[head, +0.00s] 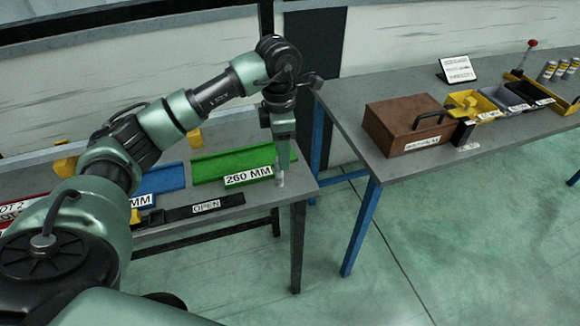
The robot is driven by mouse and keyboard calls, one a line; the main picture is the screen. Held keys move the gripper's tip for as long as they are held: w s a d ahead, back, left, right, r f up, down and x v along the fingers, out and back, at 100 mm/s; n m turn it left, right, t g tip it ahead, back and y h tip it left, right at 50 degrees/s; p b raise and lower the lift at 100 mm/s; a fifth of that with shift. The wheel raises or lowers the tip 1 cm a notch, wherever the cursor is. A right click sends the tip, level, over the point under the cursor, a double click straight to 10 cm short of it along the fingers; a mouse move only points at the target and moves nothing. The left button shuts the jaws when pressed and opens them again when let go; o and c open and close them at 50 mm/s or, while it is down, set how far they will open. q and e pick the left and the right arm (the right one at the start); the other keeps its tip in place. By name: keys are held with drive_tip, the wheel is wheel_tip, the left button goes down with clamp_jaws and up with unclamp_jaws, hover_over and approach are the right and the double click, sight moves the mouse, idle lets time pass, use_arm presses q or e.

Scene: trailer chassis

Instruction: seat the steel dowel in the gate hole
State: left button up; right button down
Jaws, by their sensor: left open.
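My left gripper (281,182) points straight down at the right end of the left bench, beside the green tray (232,161) labelled 260 MM. Its jaws are open and look small from here. A black bar (178,214) with an OPEN label (206,206) lies along the bench's front edge, left of the gripper; it may be the gate, but I cannot tell. I cannot make out the steel dowel or the gate hole. My right gripper is not in view.
A blue tray (166,178) lies left of the green one, partly behind my arm. A second bench (350,110) at right carries a brown box (403,124) with a black handle, a yellow bin (470,104) and a sign (456,69). Open floor (440,235) lies in front.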

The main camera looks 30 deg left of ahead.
sight(279, 172)
use_arm(q)
drive_tip(key=shift+w+a+f+b, duration=0.3)
drive_tip(key=shift+f, duration=0.35)
drive_tip(key=shift+s, duration=0.15)
drive_tip(key=shift+s+f, duration=0.1)
drive_tip(key=shift+s, duration=0.05)
drive_tip(key=shift+s+f, duration=0.1)
drive_tip(key=shift+f, duration=0.2)
drive_tip(key=f, duration=0.2)
drive_tip(key=f+p, duration=0.2)
drive_tip(key=f, duration=0.1)
drive_tip(key=shift+w+a+f, duration=0.25)
drive_tip(key=shift+a+f, duration=0.05)
drive_tip(key=shift+a, duration=0.05)
drive_tip(key=shift+w+f, duration=0.1)
drive_tip(key=shift+f, duration=0.6)
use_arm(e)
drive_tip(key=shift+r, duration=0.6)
use_arm(q)
drive_tip(key=shift+r, duration=0.1)
clamp_jaws()
